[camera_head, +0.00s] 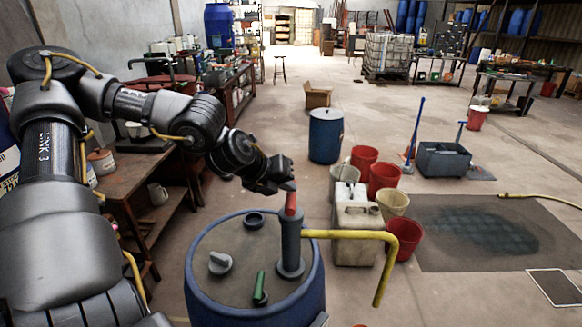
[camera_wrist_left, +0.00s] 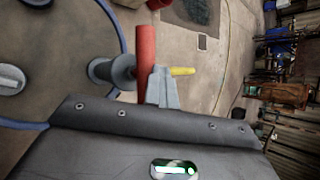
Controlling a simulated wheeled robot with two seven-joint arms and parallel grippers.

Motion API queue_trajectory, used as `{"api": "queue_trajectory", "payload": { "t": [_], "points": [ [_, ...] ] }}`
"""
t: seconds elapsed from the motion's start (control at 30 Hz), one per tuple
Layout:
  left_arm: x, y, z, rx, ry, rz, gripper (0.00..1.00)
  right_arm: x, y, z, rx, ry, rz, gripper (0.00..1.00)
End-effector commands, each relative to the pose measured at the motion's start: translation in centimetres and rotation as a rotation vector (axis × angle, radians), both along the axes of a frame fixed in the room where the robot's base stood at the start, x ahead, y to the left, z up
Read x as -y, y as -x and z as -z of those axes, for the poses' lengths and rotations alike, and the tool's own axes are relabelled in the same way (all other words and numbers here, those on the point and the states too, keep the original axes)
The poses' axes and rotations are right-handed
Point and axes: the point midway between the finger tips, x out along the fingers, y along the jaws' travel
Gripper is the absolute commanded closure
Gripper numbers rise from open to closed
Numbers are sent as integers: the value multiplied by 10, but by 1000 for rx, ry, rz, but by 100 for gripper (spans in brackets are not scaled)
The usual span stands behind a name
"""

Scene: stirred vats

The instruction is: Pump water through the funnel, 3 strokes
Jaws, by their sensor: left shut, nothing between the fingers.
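A blue drum (camera_head: 205,303) with a grey lid stands at the bottom centre of the head view. A grey hand pump (camera_head: 290,245) rises from the lid, with a red handle (camera_head: 291,204) on top and a yellow spout (camera_head: 350,234) that runs right and bends down. My left gripper (camera_head: 287,186) is shut and empty at the top of the red handle. In the left wrist view, the shut fingers (camera_wrist_left: 162,88) are beside the red handle (camera_wrist_left: 146,55); whether they touch is unclear. I cannot pick out a funnel. My right gripper is not in view.
On the lid are a grey knobbed part (camera_head: 220,262), a green-handled part (camera_head: 260,288) and a dark ring (camera_head: 253,220). Several buckets and a cream canister (camera_head: 357,232) stand behind the spout. A wooden bench (camera_head: 125,175) is at left.

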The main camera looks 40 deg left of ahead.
Motion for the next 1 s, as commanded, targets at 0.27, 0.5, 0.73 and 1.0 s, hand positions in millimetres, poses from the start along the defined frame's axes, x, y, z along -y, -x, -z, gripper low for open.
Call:
{"api": "queue_trajectory", "payload": {
  "t": [0.27,0.5,0.73,1.0],
  "points": [
    [-1,1,-18,-4,-2,-1,100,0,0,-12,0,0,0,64],
    [-1,0,-33,-3,-2,-2,100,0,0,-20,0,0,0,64],
    [-2,0,-48,-2,-3,-3,100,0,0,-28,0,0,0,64],
    [-2,-1,-65,0,-2,-2,100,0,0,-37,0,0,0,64]
  ]
}}
